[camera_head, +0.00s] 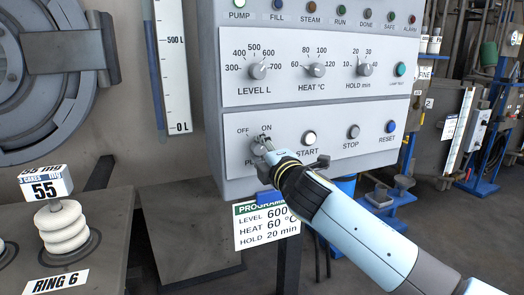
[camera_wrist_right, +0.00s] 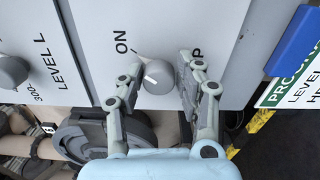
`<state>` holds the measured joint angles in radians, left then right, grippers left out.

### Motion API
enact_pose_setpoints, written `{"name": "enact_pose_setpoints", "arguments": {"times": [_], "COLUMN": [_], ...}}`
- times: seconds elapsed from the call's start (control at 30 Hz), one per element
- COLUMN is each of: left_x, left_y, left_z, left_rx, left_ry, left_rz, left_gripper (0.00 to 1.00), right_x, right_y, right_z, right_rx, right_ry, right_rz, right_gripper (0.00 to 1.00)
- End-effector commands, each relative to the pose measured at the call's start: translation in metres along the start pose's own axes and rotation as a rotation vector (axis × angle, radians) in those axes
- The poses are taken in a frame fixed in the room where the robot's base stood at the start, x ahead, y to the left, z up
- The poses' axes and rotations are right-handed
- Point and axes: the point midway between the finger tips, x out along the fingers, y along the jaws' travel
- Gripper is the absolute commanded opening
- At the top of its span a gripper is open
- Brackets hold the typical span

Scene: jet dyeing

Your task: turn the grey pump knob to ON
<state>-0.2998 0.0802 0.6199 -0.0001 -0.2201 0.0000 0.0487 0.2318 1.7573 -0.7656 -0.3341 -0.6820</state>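The grey pump knob (camera_head: 258,144) is at the lower left of the control panel, under the OFF and ON labels. In the right wrist view the knob (camera_wrist_right: 158,74) sits between the two fingers of my right gripper (camera_wrist_right: 162,68). The fingers are spread around it, with a small gap on the right side; whether the left finger touches cannot be told. The knob's white mark points to the lower left there, away from the ON label (camera_wrist_right: 120,42) and towards the OFF side. The right gripper (camera_head: 263,144) partly covers the knob in the head view. My left gripper is not in view.
The START button (camera_head: 309,138), STOP button (camera_head: 353,132) and RESET button (camera_head: 391,127) lie right of the knob. The level knob (camera_head: 257,71) is above. A programme card (camera_head: 266,226) hangs below the panel.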

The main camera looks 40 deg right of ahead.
Motion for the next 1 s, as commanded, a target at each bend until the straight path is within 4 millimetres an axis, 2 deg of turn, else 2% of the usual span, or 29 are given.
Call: {"name": "enact_pose_setpoints", "arguments": {"times": [0.03, 0.13, 0.47, 0.57, 0.8, 1.0], "left_x": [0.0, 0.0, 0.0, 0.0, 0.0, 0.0], "left_y": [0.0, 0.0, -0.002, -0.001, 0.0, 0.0], "left_z": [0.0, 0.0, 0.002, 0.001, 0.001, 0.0], "left_rx": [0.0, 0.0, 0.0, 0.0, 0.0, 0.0], "left_ry": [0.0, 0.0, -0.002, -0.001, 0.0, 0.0], "left_rz": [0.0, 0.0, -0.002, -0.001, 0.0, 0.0], "left_gripper": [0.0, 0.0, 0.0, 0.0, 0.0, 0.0], "right_x": [0.0, 0.0, -0.005, -0.018, -0.072, -0.107], "right_y": [-0.001, 0.0, 0.0, 0.0, -0.001, -0.001], "right_z": [0.0, 0.0, 0.0, 0.0, 0.0, 0.0], "right_rx": [0.0, 0.0, -0.001, -0.002, -0.001, -0.002], "right_ry": [0.0, 0.0, 0.001, 0.001, 0.001, 0.0], "right_rz": [-0.001, 0.0, 0.001, 0.0, -0.002, -0.001], "right_gripper": [0.44, 0.55, 0.55, 0.55, 0.55, 0.55]}}
